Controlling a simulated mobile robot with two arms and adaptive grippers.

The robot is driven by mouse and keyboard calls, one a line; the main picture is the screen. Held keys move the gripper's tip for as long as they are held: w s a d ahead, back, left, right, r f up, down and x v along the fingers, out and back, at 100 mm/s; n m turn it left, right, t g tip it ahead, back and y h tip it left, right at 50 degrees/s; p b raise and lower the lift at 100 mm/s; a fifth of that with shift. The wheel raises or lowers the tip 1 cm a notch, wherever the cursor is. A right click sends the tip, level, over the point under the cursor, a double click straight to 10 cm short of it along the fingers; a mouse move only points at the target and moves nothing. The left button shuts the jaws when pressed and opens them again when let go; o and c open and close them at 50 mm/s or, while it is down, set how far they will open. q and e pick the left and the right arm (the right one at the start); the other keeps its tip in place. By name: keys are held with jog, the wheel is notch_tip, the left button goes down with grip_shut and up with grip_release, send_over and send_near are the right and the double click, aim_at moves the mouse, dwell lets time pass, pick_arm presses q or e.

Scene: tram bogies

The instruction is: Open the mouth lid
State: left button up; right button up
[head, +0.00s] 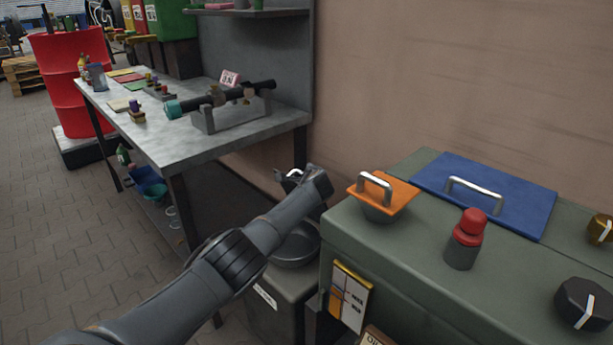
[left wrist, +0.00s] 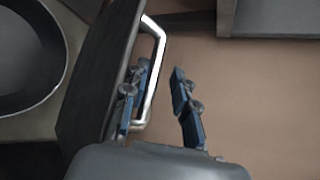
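A dark flat lid (left wrist: 98,65) with a silver bar handle (left wrist: 158,65) stands tilted up beside a round grey mouth (left wrist: 22,62) in the left wrist view. In the head view the round mouth (head: 296,246) sits on top of a grey box, and the lid is mostly hidden behind my arm. My left gripper (left wrist: 160,105) is open at the handle. One finger lies between the handle and the lid, the other outside the handle with a visible gap. In the head view the gripper (head: 298,178) is partly hidden by its own wrist. My right gripper is not in view.
A green cabinet (head: 400,240) stands close on the right, with an orange lid (head: 398,193), a blue lid (head: 510,190), a red-topped button (head: 470,228) and a black knob (head: 583,302). A workbench (head: 190,145) with parts stands at left. A wall is behind.

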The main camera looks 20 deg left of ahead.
pick_arm(q)
jog(key=shift+w+d+r, duration=0.2)
jog(key=shift+w+d, duration=0.15)
